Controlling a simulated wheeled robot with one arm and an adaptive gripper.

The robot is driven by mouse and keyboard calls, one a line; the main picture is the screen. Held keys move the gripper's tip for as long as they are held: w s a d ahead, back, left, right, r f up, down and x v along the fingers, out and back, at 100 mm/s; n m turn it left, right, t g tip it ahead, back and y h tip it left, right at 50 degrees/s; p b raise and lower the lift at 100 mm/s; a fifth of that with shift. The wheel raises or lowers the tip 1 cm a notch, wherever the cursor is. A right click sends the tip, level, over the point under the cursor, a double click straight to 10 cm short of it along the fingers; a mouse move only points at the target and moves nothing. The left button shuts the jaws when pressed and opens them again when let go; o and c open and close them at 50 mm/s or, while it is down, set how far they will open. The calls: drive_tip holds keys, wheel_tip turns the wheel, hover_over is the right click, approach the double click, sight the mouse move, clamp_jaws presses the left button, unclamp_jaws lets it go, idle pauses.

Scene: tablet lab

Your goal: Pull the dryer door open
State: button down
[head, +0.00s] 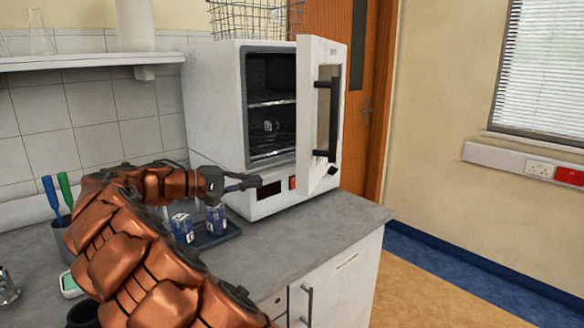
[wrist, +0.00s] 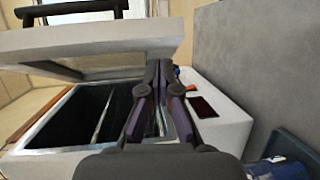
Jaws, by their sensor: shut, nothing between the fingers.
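The white dryer (head: 215,110) stands on the counter at the back wall. Its door (head: 308,120) stands wide open, swung out at the right side, with a black vertical handle (head: 334,115) on its outer face. The dark interior with racks is exposed. My gripper (head: 256,182) is shut and empty, in front of the dryer's lower front, left of the door and apart from the handle. In the wrist view my shut fingers (wrist: 160,85) point toward the dryer, with the open door (wrist: 100,42) at upper left and the handle (wrist: 75,12) beyond it.
A dark tray (head: 228,236) holding blue-and-white containers (head: 181,228) sits on the counter (head: 280,250) below my gripper. A holder with a blue and a green tool (head: 65,190) is at left. A wire basket (head: 255,18) stands on the dryer. The floor at right is clear.

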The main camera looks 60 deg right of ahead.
drive_tip(key=w+d+h, duration=0.1)
drive_tip(key=w+d, duration=0.1)
drive_tip(key=w, duration=0.2)
drive_tip(key=s+a+p+x, duration=0.1)
drive_tip(key=p+x, duration=0.1)
drive_tip(key=x, duration=1)
drive_tip(key=shift+s+r+h, duration=0.3)
drive_tip(key=shift+s+r, duration=0.2)
drive_tip(key=shift+r, duration=0.1)
drive_tip(key=shift+s+d, duration=0.15)
